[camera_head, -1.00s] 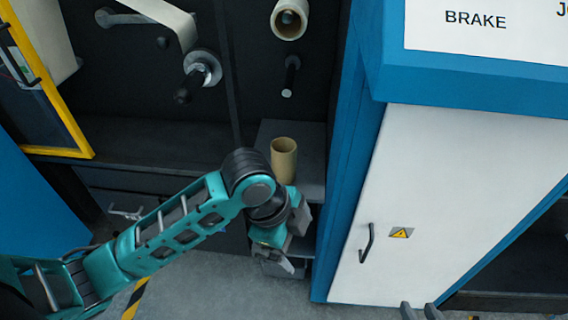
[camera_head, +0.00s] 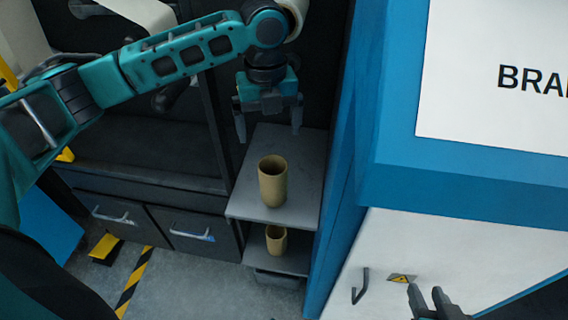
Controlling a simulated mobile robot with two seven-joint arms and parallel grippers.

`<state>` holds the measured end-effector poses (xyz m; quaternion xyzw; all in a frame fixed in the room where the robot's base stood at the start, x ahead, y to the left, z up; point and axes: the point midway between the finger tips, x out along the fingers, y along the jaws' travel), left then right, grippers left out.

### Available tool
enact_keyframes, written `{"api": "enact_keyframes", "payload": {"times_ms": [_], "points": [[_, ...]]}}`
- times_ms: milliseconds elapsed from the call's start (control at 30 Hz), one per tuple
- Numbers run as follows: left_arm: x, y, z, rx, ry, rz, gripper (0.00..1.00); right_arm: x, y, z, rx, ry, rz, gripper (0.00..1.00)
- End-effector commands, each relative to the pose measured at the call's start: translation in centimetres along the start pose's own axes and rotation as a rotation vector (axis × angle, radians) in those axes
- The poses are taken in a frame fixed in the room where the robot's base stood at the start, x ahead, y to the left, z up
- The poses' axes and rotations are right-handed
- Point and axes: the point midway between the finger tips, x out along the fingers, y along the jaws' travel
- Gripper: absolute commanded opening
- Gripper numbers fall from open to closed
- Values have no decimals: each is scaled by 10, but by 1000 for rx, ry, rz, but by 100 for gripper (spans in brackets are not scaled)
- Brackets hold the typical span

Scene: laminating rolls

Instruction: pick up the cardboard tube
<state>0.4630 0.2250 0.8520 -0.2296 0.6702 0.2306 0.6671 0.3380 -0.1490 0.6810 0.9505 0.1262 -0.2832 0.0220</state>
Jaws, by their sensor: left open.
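A tan, hollow cardboard tube (camera_head: 273,184) stands upright on the grey upper shelf (camera_head: 247,203). A second, similar tube (camera_head: 277,242) stands on the lower shelf beneath it. My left gripper (camera_head: 269,135) points downward, open and empty, above and behind the upper tube in the picture, with its two fingers apart. It does not touch the tube. My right gripper (camera_head: 425,291) shows only partly at the bottom right, with a gap between its fingers and nothing in it, far from both tubes.
A blue cabinet wall (camera_head: 349,165) stands close to the right of the shelves. A white door (camera_head: 480,265) with a handle is further right. Dark drawers (camera_head: 190,230) are to the left. My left arm crosses in front of the machine's rolls.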

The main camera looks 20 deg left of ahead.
Motion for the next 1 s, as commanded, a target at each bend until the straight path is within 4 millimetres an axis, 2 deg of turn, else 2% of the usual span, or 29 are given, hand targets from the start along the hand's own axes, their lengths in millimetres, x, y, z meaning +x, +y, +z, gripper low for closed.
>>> {"api": "enact_keyframes", "payload": {"times_ms": [133,400,733,1000], "points": [[15,1,0,0,1,3,98,2,0,8,1,-6,-1,38],[64,0,0,0,0,1,98,7,0,27,-2,-21,-3,38],[88,-1,-1,1,-1,0,98,12,0,33,-4,-22,-4,38],[127,-3,-4,0,0,1,98,20,0,45,-4,-19,-4,38]]}}
